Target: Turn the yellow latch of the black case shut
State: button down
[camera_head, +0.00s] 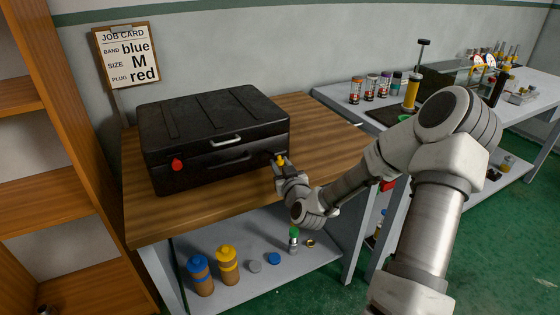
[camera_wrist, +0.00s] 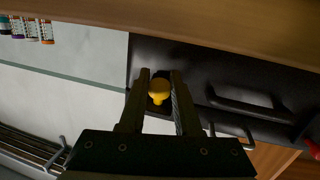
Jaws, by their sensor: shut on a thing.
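The black case (camera_head: 215,130) lies closed on the wooden table. Its front shows a silver handle (camera_head: 225,141), a dark grip and a red latch (camera_head: 177,164) toward the left end. The case front (camera_wrist: 230,75) fills the right part of that view. I cannot tell the latch's turn angle.
The wooden table top (camera_head: 325,140) is clear right of the case. A job card (camera_head: 126,55) hangs on the wall behind. Bottles and caps stand on the lower shelf (camera_head: 320,262). A grey bench (camera_head: 345,100) with several small containers is at right.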

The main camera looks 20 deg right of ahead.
aim_at(278, 150)
notch_tip(278, 150, up, 3)
jog(key=g+p, duration=0.3)
jog(key=p, duration=0.2)
jog(key=shift+a+n+p, duration=0.1)
jog(key=shift+n+p, duration=0.2)
jog(key=shift+p, duration=0.05)
jog(key=g+p, duration=0.1)
jog(key=p, duration=0.1)
jog(key=r+g+p, duration=0.2)
jog(key=g+p, duration=0.1)
jog(key=shift+w+p, duration=0.3)
jog(key=shift+p, duration=0.05)
jog(key=g+p, duration=0.2)
jog(key=p, duration=0.1)
jog(key=w+r+g+p, duration=0.1)
jog(key=p, duration=0.1)
jog(key=shift+r+n+g+p, duration=0.15)
jog(key=shift+n+g+p, duration=0.25)
jog(key=g+p, duration=0.1)
jog(key=p, duration=0.1)
jog(key=w+g+p, duration=0.1)
jog(key=shift+r+g+y+p, duration=0.2)
jog(key=shift+g+y+p, duration=0.1)
jog(key=shift+g+p, duration=0.1)
jog(key=c, duration=0.6)
grip_release()
